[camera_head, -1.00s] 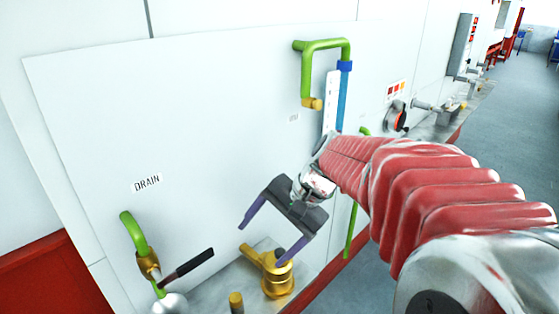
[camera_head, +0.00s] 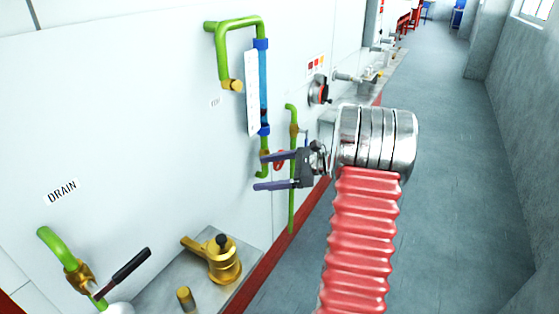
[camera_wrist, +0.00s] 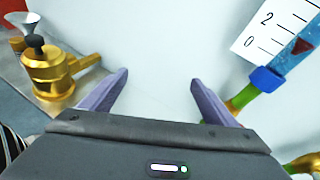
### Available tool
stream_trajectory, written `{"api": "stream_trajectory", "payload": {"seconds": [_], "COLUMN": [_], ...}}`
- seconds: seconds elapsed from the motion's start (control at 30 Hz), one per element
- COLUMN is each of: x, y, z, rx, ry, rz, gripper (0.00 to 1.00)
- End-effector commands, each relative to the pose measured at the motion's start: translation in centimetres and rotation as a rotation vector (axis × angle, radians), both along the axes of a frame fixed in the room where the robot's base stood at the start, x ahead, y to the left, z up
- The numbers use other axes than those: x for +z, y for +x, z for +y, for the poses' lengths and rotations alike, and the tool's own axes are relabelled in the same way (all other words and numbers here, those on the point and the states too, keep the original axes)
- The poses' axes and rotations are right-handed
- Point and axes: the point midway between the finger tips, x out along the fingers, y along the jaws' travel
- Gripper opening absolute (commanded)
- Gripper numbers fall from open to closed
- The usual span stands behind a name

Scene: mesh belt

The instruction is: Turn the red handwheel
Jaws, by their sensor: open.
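A small red handwheel (camera_head: 280,163) shows in the head view by the brass fitting at the lower end of the blue gauge tube, partly hidden by my gripper's upper finger. My gripper (camera_head: 262,171) is open, its two purple fingers pointing left toward the wall panel. In the picture the fingers overlap the handwheel's area; I cannot tell the gap in depth. In the wrist view my gripper (camera_wrist: 159,78) has nothing between its fingers, only pale panel behind. I cannot make out the handwheel in the wrist view.
The blue gauge tube (camera_head: 263,88) and green pipe (camera_head: 238,22) stand on the panel. A brass valve (camera_head: 222,262) is on the ledge, with a black-handled drain valve (camera_head: 123,267) further left. A second green pipe (camera_head: 291,190) runs down right of the gauge. Floor (camera_head: 440,200) is clear at right.

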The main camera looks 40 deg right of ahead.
Motion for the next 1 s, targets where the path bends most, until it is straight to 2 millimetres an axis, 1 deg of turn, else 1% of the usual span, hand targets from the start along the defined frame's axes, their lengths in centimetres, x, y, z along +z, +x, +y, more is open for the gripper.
{"api": "stream_trajectory", "payload": {"seconds": [0.03, 0.17, 0.2, 0.3, 0.4, 0.43, 0.5, 0.6, 1.0], "x": [-0.9, -2.4, -2.9, -4.1, -5.0, -5.2, -5.6, -5.7, -5.7], "y": [-0.2, -0.9, -1.3, -2.4, -3.4, -3.6, -4.0, -4.3, -3.9], "z": [-2.2, -7.4, -9.0, -12.7, -15.4, -16.0, -16.9, -17.5, -17.3], "rx": [-0.047, -0.160, -0.196, -0.273, -0.330, -0.342, -0.362, -0.375, -0.372], "ry": [0.050, 0.174, 0.211, 0.295, 0.356, 0.370, 0.391, 0.404, 0.404], "rz": [-0.005, -0.033, -0.042, -0.071, -0.095, -0.102, -0.111, -0.117, -0.117], "gripper": [0.82, 0.82, 0.82, 0.82, 0.82, 0.82, 0.82, 0.82, 0.82]}}
